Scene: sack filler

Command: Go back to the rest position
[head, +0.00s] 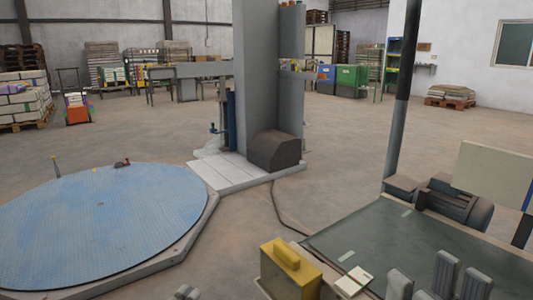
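A large blue round turntable (100,225) lies at the left, beside a grey column (256,80) on a pale base. A dark-topped table (400,240) with a yellow box (290,270) is at the front right. Open floor lies behind.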

